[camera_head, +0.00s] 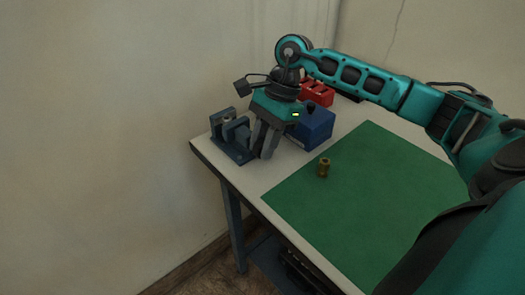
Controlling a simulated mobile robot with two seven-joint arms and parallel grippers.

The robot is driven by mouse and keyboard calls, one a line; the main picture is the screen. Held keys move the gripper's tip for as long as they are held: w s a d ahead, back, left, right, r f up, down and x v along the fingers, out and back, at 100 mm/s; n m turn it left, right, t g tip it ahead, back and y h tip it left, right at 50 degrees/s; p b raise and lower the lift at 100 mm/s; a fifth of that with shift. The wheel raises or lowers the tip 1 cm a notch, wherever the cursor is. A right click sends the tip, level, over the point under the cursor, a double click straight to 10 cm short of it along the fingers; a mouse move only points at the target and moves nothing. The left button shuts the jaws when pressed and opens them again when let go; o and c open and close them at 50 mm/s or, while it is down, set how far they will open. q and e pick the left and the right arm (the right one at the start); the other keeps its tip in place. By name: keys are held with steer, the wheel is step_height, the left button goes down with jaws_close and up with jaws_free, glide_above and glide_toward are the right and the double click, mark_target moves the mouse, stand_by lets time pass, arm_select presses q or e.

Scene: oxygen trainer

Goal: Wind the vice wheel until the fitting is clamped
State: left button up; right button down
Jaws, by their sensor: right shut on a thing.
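The dark blue-grey vice (229,151) stands at the table's far left corner, its jaws upright. A small pale piece (228,117) shows between the jaws; I cannot tell whether they touch it. My right gripper (264,150) points down at the vice's right side, its grey fingers shut on the vice wheel, which they and the gripper body hide. My left gripper is not in view.
A blue box (316,129) stands close to the right of my gripper, with a red container (318,94) behind it. The wall is close behind the vice. The table's left edge (228,181) runs near the vice. Most of the green mat is clear.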

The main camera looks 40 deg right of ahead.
steer(key=shift+d+f+y+b, duration=0.15)
steer(key=shift+f+y+b, duration=0.05)
steer(key=shift+y+b, duration=0.9)
steer(key=shift+b, duration=0.1)
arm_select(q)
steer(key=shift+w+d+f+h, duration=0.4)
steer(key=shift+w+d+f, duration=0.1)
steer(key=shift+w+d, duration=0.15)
arm_select(e)
steer(key=shift+r, duration=0.15)
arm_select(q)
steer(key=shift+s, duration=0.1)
arm_select(e)
steer(key=c, duration=1.3)
jaws_free()
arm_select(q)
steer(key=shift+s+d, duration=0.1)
arm_select(e)
steer(key=shift+s, duration=0.1)
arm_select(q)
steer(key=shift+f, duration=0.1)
